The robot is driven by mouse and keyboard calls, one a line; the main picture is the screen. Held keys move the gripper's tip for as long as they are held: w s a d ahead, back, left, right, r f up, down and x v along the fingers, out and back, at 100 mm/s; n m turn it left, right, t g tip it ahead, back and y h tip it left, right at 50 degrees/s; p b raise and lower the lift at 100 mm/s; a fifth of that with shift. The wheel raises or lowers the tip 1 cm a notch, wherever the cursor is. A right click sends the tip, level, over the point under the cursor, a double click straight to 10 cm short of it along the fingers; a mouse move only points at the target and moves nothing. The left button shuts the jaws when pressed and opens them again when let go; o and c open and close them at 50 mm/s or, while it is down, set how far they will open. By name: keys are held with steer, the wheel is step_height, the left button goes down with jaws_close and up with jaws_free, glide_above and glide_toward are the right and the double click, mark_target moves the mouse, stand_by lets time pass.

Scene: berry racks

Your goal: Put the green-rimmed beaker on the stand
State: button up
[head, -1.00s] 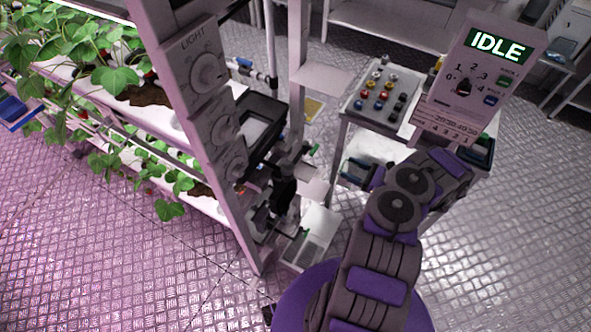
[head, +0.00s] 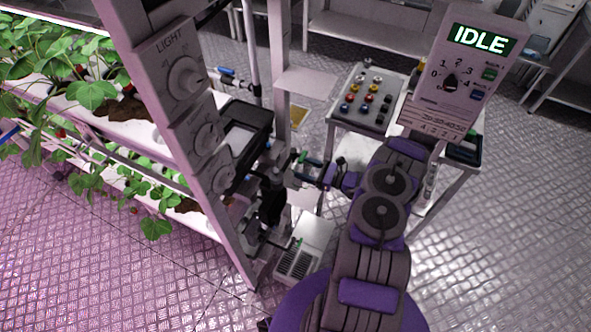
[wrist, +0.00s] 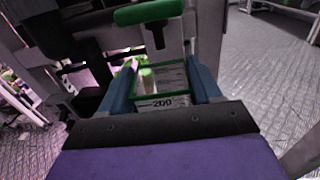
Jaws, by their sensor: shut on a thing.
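The green-rimmed beaker (wrist: 162,101) is clear, square-rimmed and marked 200. In the wrist view it sits between the two blue fingers of my gripper (wrist: 162,78), which is shut on it. In the head view my gripper (head: 306,168) reaches left from my arm to beside the grey rack post; the beaker is too small there to make out. A green-topped bar on a dark stem (wrist: 148,12) stands just beyond the beaker in the wrist view. I cannot tell for sure which part is the stand.
A control panel (head: 186,78) with dials is on the rack post at left, with plant shelves behind. A cart (head: 362,98) with several coloured knobs stands behind my arm. An IDLE console (head: 465,75) is at right. A vented white box (head: 300,252) sits low near the post.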

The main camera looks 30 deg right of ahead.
mark_target(297, 168)
steer(key=shift+w, duration=0.35)
steer(key=shift+w+a+f+b, duration=0.3)
steer(key=shift+w+a+b, duration=0.1)
steer(key=shift+w, duration=0.15)
steer(key=shift+w+a+f+b, duration=0.25)
steer(key=shift+w+a, duration=0.1)
steer(key=shift+w, duration=0.2)
steer(key=shift+a+f, duration=0.25)
steer(key=shift+a, duration=0.25)
steer(key=o, duration=0.8)
steer(key=shift+d, duration=0.1)
steer(key=shift+c, duration=0.2)
steer(key=o, duration=0.5)
steer(key=shift+d, duration=0.3)
steer(key=shift+c, duration=0.2)
steer(key=shift+a, duration=0.1)
steer(key=shift+a, duration=0.1)
steer(key=p+v, duration=0.2)
steer(key=v, duration=1)
